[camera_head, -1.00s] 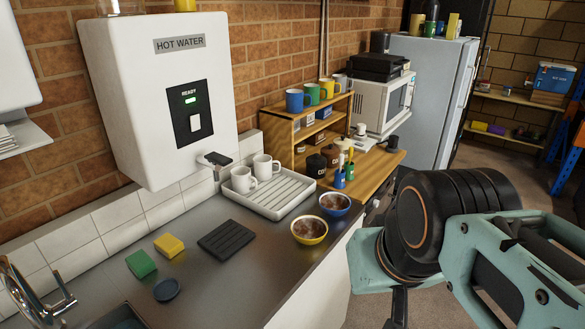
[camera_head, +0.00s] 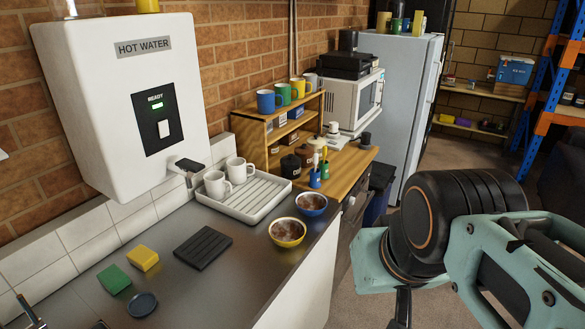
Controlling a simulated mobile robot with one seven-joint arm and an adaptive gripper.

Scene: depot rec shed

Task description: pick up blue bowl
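The blue bowl (camera_head: 312,211) stands on the steel counter (camera_head: 232,274) near its front edge, with something brown in it. It is upright, beside the front right corner of the drying tray. A yellow bowl (camera_head: 288,242) with similar brown contents stands just nearer to me, close to it. My arm, teal and black, fills the lower right of the picture, to the right of both bowls and apart from them. I cannot make out my gripper's fingers in this view.
A white drying tray (camera_head: 270,207) with two white mugs (camera_head: 217,188) stands behind the bowls. A black ribbed mat (camera_head: 203,247), a yellow sponge (camera_head: 143,258) and a green sponge (camera_head: 114,280) lie at left. A wooden shelf (camera_head: 266,130) stands at the back. Open floor lies right of the counter.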

